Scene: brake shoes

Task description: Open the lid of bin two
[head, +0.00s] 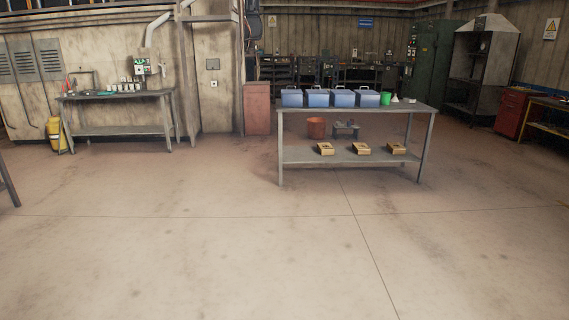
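Several blue bins stand in a row on the top of a grey metal table at the right of centre, some distance off. From the left they are the first bin (291,98), the second bin (317,98), the third bin (342,98) and a further one (368,98). Light handles show above them. The bins are small here, and no number is readable on them. I cannot tell for sure whether their lids are shut. Neither of my grippers shows in the head view.
The table (360,107) also bears a green cup (385,99) and a small white funnel-like item (395,99). Its lower shelf (300,154) holds cardboard boxes. A workbench (118,96) stands at the left. The concrete floor (200,240) ahead is clear.

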